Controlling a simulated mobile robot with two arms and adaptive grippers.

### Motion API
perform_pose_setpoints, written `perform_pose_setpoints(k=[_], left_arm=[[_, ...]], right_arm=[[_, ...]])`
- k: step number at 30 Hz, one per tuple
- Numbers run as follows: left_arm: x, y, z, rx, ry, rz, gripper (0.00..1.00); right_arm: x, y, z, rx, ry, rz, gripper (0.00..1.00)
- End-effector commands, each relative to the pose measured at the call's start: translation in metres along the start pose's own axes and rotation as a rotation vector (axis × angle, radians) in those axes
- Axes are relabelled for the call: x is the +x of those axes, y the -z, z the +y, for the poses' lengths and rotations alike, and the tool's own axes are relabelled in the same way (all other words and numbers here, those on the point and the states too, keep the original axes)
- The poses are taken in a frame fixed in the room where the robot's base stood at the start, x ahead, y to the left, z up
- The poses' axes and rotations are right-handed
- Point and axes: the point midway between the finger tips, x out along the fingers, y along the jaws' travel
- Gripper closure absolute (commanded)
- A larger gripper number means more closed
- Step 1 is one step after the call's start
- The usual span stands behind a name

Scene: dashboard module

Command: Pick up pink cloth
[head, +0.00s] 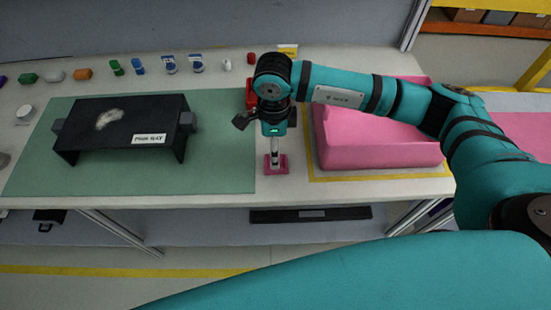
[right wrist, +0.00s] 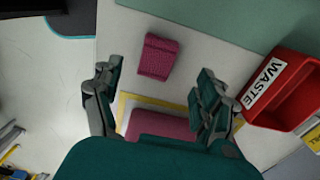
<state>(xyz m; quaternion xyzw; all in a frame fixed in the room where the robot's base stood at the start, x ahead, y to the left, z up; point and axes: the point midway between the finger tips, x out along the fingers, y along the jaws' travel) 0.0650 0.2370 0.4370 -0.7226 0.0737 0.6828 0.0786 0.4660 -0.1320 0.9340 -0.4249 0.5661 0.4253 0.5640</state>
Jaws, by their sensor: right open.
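The pink cloth (head: 283,165) is a small folded dark-pink piece lying on the light table near its front edge, between the green mat and the pink tray. In the right wrist view the cloth (right wrist: 158,54) lies flat, beyond and between the spread fingers. My right gripper (head: 275,149) hangs above the cloth, pointing down; in its wrist view the gripper (right wrist: 160,72) is open with nothing between the fingers. Its height above the cloth is hard to judge. My left gripper is in neither view.
A black module (head: 125,125) with a pale dusty patch stands on the green mat (head: 225,165). A red waste bin (right wrist: 290,92) is close to my right gripper. A pink tray (head: 375,150) sits inside a yellow outline. Several small items, including an orange one (head: 82,74), line the back.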

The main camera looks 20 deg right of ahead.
Motion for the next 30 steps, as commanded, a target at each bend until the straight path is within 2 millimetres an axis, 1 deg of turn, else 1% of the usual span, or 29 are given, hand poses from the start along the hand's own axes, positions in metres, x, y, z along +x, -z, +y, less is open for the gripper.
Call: perform_pose_setpoints(k=[1,3,5,7,10,13,15,18,21,26,30], left_arm=[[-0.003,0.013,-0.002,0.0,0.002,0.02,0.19],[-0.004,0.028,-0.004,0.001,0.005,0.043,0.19],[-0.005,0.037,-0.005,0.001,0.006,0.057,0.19],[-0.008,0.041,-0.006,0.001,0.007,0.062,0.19],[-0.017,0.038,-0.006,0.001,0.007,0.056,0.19],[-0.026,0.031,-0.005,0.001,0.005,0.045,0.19],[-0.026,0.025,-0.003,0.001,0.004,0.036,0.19],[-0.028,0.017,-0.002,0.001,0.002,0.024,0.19],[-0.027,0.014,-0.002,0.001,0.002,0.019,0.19],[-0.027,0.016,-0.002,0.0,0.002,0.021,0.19],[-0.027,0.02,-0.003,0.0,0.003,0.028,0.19]], right_arm=[[0.005,0.0,0.001,0.0,-0.002,0.0,0.25],[0.011,0.0,0.001,-0.001,-0.002,-0.001,0.25],[0.014,0.0,0.0,-0.001,0.0,-0.001,0.25],[0.017,0.0,0.001,-0.001,-0.001,0.0,0.25],[0.028,0.003,0.003,-0.001,-0.004,0.002,0.25],[0.043,0.005,0.004,0.0,-0.004,0.001,0.25],[0.055,0.004,0.004,0.0,-0.003,0.0,0.25],[0.064,0.004,0.003,0.0,-0.001,-0.001,0.25],[0.067,0.004,0.003,-0.001,0.0,-0.002,0.25],[0.067,0.004,0.003,-0.001,0.0,-0.002,0.25],[0.067,0.004,0.003,-0.001,0.0,-0.002,0.43]])
